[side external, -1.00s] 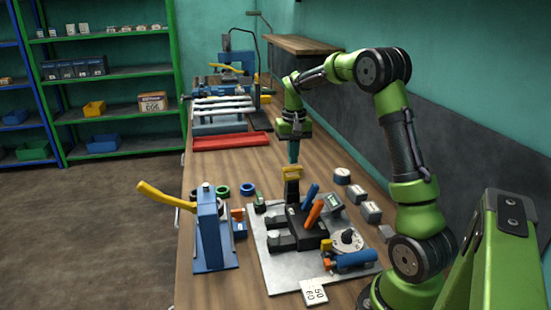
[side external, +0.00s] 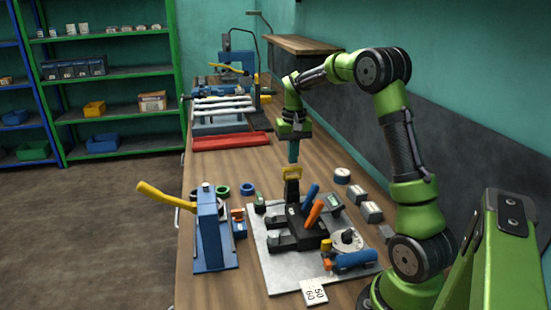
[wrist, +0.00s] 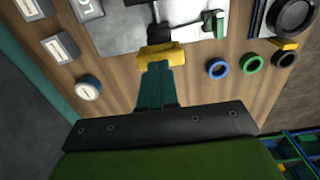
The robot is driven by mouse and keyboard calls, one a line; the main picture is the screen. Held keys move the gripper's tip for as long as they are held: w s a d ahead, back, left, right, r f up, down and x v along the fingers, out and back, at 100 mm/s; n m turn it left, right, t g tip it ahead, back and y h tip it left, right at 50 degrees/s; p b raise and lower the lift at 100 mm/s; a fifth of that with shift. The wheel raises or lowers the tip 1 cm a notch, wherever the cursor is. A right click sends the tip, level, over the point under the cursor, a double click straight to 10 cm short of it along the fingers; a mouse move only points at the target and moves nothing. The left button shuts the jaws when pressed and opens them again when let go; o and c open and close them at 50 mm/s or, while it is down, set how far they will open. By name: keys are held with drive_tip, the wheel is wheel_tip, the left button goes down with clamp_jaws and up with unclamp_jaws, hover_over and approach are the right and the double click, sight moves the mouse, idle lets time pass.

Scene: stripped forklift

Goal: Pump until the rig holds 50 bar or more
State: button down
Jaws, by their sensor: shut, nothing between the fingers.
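The rig stands on a pale metal plate (side external: 268,268) on the bench. It has a black block (side external: 292,235), a blue lever (side external: 312,194), an orange lever (side external: 313,215) and a round dial (side external: 347,241). I cannot read the dial. An upright dark lever with a yellow top (side external: 292,172) rises at its back. My gripper (side external: 293,160) points down with its teal fingers shut and empty, at the yellow top. In the wrist view the fingertips (wrist: 160,66) meet the yellow top (wrist: 160,54); whether they touch is unclear.
A blue stand with a long yellow handle (side external: 165,197) is left of the plate. Coloured rings (side external: 223,190) lie behind it. Small gauge-like boxes (side external: 371,211) line the right side. A numbered card (side external: 314,292) lies at the plate's front edge. A red tray (side external: 230,141) is farther back.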

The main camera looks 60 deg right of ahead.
sight(293, 168)
drive_tip(key=shift+f, duration=2.55)
drive_tip(key=shift+r, duration=2.55)
drive_tip(key=shift+r, duration=2.55)
